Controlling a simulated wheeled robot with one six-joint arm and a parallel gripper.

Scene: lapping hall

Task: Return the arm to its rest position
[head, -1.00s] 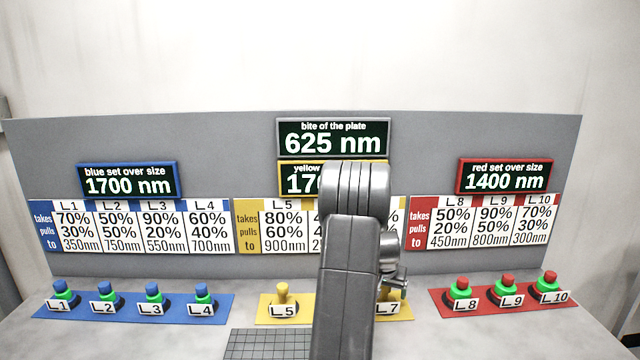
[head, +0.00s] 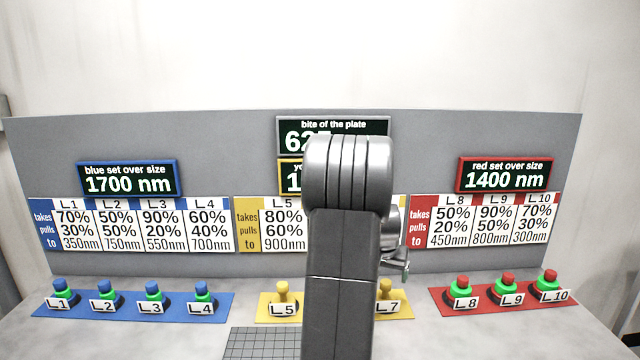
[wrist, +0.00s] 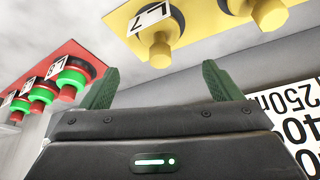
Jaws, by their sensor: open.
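My arm stands in the middle of the head view, its elbow high in front of the signs. My gripper (wrist: 158,80) is open in the wrist view, with nothing between its two green fingers. In the head view only part of the gripper (head: 400,264) shows, beside my arm, above and right of the yellow knob L7 (head: 385,289). L7 also shows in the wrist view (wrist: 160,52), beyond the fingers and apart from them. L6 is hidden behind my arm in the head view.
A blue plate (head: 218,306) with knobs L1 to L4 is at left. A red plate (head: 432,297) with L8 to L10 is at right. L5 (head: 282,291) stands left of my arm. A grey panel (head: 230,140) with signs rises behind. A dark grid (head: 258,344) lies in front.

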